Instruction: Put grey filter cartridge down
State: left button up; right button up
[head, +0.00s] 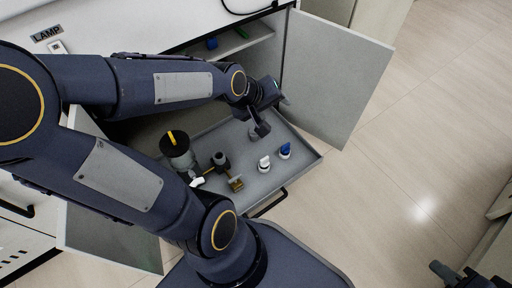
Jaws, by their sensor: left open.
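My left gripper (259,130) is open over the pull-out tray (305,168) of the lower cabinet. A small grey piece, seemingly the grey filter cartridge (253,135), stands on the tray right at its fingertips. The fingers partly hide it, and I cannot tell whether they touch it. A white-topped cartridge (264,164) and a blue-topped cartridge (285,151) stand apart from it, nearer the tray's front right. A dark part that seems to be my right gripper (453,274) shows at the bottom right corner, cut off by the frame.
A dark-topped vessel with a yellow bar (178,142) and a brass fitting (236,183) stand on the tray's left side. The open cabinet door (335,75) rises behind the tray on the right. Floor to the right is clear.

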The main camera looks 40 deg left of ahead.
pick_arm(q)
jog(key=s+d+r+m+g+h, duration=0.1)
jog(key=s+d+m, duration=0.2)
jog(key=s, duration=0.4)
jog(key=s+d+r+m+h, duration=0.1)
jog(key=s+d+r+m, duration=0.1)
jog(key=s+m, duration=0.4)
jog(key=shift+s+d+g, duration=0.35)
jog(key=shift+d+g, duration=0.05)
jog(key=shift+d, duration=0.05)
jog(key=shift+r, duration=0.1)
